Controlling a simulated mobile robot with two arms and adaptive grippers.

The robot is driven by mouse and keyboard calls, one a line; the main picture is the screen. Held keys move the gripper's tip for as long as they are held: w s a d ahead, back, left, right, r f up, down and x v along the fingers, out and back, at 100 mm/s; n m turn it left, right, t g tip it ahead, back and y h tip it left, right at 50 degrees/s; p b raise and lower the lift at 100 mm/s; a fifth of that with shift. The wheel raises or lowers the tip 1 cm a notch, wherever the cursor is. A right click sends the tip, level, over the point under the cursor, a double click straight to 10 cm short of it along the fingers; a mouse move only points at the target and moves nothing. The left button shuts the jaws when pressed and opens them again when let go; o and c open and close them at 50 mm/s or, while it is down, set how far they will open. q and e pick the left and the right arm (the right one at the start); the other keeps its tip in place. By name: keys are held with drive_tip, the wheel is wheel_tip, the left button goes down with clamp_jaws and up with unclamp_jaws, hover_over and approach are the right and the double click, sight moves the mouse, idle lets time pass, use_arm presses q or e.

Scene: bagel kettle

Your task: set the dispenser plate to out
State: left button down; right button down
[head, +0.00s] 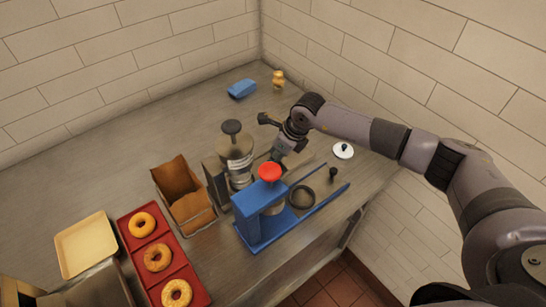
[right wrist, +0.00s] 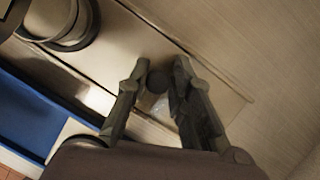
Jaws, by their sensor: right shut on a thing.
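The dispenser is a clear and metal cylinder with a dark knob on top (head: 236,152), standing left of my right arm in the head view. Its round base shows at the upper left in the right wrist view (right wrist: 62,22). A flat, pale metal plate (right wrist: 125,40) lies beside that base. My right gripper (head: 276,158) is just right of the dispenser. In the right wrist view its fingers (right wrist: 155,84) are shut on a small dark round knob (right wrist: 157,81) at the plate. How far the plate is slid is hard to tell. My left gripper is out of view.
A blue press (head: 255,228) with a red knob (head: 269,172) stands close in front of the dispenser. A dark ring (head: 302,197) and white lid (head: 343,151) lie right. The rear counter is mostly clear.

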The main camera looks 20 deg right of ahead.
drive_tip(key=w+d+b, duration=0.1)
drive_tip(key=d, duration=0.2)
drive_tip(key=w+d+b, duration=0.1)
drive_tip(key=d+b, duration=0.1)
drive_tip(key=d, duration=0.1)
drive_tip(key=w+d+b, duration=0.1)
drive_tip(key=d+b, duration=0.1)
drive_tip(key=d, duration=0.1)
drive_tip(key=shift+f, duration=0.3)
drive_tip(key=shift+d+r, duration=0.2)
drive_tip(key=shift+d, duration=0.1)
drive_tip(key=shift+w, duration=0.1)
drive_tip(key=c, duration=1.5)
unclamp_jaws()
drive_tip(key=shift+w+d, duration=0.1)
drive_tip(key=shift+d, duration=0.05)
drive_tip(key=shift+o, duration=0.2)
drive_tip(key=shift+r, duration=0.3)
drive_tip(key=v, duration=1.1)
drive_tip(key=shift+r, duration=0.25)
